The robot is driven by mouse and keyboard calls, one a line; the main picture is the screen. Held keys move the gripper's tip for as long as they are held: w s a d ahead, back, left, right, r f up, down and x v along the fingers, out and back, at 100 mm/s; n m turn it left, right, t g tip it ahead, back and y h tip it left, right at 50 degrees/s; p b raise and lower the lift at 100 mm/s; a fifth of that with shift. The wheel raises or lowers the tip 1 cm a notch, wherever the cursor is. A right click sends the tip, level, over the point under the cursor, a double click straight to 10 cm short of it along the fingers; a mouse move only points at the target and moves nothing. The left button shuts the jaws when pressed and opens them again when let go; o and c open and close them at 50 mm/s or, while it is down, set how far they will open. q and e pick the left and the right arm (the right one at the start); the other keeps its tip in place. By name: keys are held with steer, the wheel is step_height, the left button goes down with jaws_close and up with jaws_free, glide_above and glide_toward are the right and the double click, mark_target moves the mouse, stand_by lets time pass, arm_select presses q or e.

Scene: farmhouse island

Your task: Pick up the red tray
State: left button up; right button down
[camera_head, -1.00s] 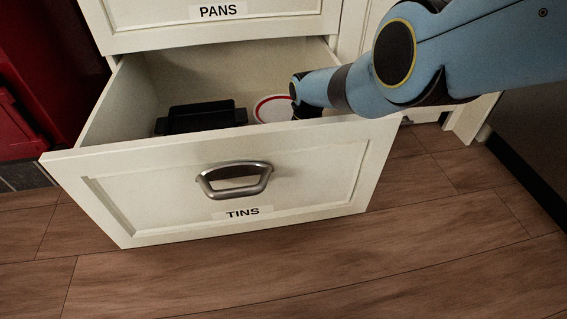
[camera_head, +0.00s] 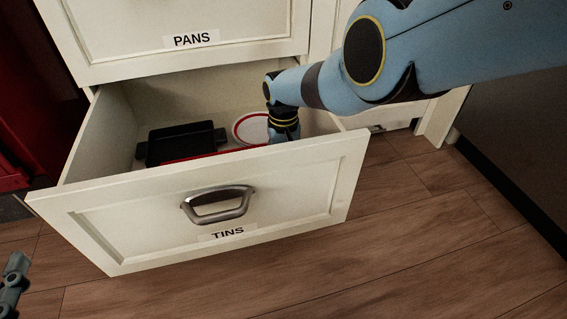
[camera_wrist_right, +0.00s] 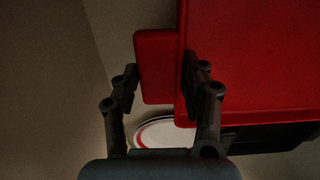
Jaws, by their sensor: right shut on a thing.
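The red tray (camera_wrist_right: 255,55) fills the upper right of the right wrist view, with its tab-like handle (camera_wrist_right: 156,65) between my fingers. In the head view only a thin red strip of it (camera_head: 207,156) shows above the front of the open TINS drawer (camera_head: 110,222). My right gripper (camera_wrist_right: 162,75) is shut on the tray's handle. In the head view its fingers are hidden behind the drawer front. My left gripper (camera_head: 14,283) shows at the lower left edge, away from the drawer; its jaws are unclear.
A black rectangular tin (camera_head: 180,143) and a white round dish with a red rim (camera_head: 252,128) lie in the drawer behind the tray. The PANS drawer (camera_head: 240,30) is shut above. Wooden floor (camera_head: 300,270) lies open in front.

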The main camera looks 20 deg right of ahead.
arm_select(q)
steer(key=s+a+f+n+g+y+p, duration=0.1)
steer(key=s+f+g+p, duration=0.1)
steer(key=s+f+g, duration=0.6)
arm_select(e)
step_height(320, 180, up, 4)
steer(key=shift+w, duration=0.1)
step_height(320, 180, up, 4)
steer(key=p, duration=0.3)
arm_select(q)
steer(key=shift+s+a+r+g+y+p, duration=0.15)
steer(key=shift+r+g+p, duration=0.3)
steer(key=shift+r+g, duration=0.4)
steer(key=shift+s+a+r+g+y+p, duration=0.1)
steer(key=shift+r+g+p, duration=0.45)
steer(key=shift+g, duration=0.4)
steer(key=shift+s+a+r+g+y+p, duration=0.15)
steer(key=shift+r+g+p, duration=0.25)
steer(key=shift+r+g, duration=0.45)
arm_select(e)
steer(key=shift+r, duration=2.2)
arm_select(q)
steer(key=shift+w, duration=0.1)
